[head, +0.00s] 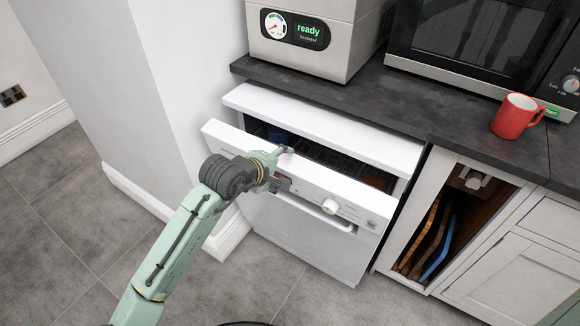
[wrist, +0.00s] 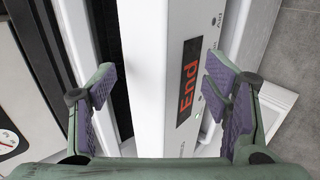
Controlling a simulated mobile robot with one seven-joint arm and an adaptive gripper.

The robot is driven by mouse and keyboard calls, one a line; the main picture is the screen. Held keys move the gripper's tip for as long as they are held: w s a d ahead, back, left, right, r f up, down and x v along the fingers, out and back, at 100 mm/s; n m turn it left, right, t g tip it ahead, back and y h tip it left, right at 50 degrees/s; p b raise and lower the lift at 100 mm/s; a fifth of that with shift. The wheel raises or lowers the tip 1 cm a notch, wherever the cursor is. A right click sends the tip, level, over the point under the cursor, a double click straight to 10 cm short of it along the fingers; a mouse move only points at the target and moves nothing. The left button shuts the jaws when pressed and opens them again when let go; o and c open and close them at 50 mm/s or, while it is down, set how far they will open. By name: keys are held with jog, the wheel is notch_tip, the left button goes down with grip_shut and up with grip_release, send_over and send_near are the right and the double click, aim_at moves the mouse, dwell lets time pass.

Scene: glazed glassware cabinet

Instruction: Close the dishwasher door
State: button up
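The white dishwasher door (head: 317,216) is tilted slightly open, with a dark gap between its top edge and the dishwasher body (head: 320,126). My gripper (head: 286,167) is at the left part of the door's top edge. In the wrist view my gripper (wrist: 165,95) is open, with its purple-padded fingers on either side of the door's top edge (wrist: 155,60). The door's red "End" display (wrist: 188,85) lies near the right finger. I cannot tell whether either finger touches the door. The racks inside are mostly hidden.
A dark countertop (head: 380,105) runs above the dishwasher. It carries a steel appliance with a "ready" display (head: 300,35), a microwave (head: 470,40) and a red mug (head: 516,116). A white wall corner (head: 185,90) stands close on the left. An open cubby (head: 455,220) holds boards at right.

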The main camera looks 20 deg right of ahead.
jog(key=shift+v, duration=1.9)
